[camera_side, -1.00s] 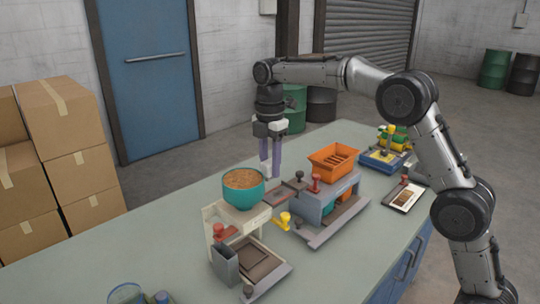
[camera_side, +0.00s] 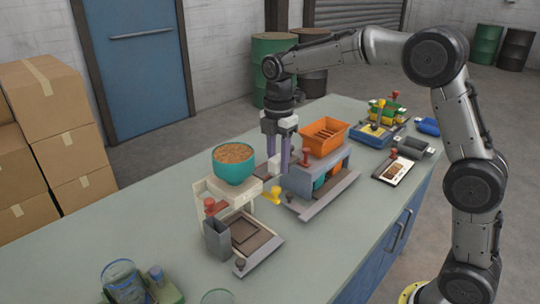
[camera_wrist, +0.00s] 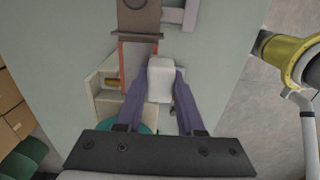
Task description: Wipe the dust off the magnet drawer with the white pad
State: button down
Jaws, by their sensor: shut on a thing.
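My gripper (camera_wrist: 161,92) is shut on the white pad (camera_wrist: 161,72), a small block between the purple fingers. In the side view my gripper (camera_side: 287,172) is low over the bench, between the teal bowl and the orange bin. A brown-grey plate with a round knob (camera_wrist: 138,17), which looks like part of the magnet drawer, lies beyond the pad in the wrist view. A red-edged channel (camera_wrist: 124,62) runs from it, left of the pad. I cannot tell whether the pad touches the drawer. Fingers hide this spot in the side view, and I cannot make out dust.
A yellow knob (camera_side: 269,196) is just below.

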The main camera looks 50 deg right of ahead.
jog(key=w, duration=0.6)
jog(key=shift+s+d, duration=0.1)
jog(key=shift+s, duration=2.8)
jog(key=w, duration=0.6)
notch_tip(320, 180, up, 8)
jog(key=shift+s, duration=0.15)
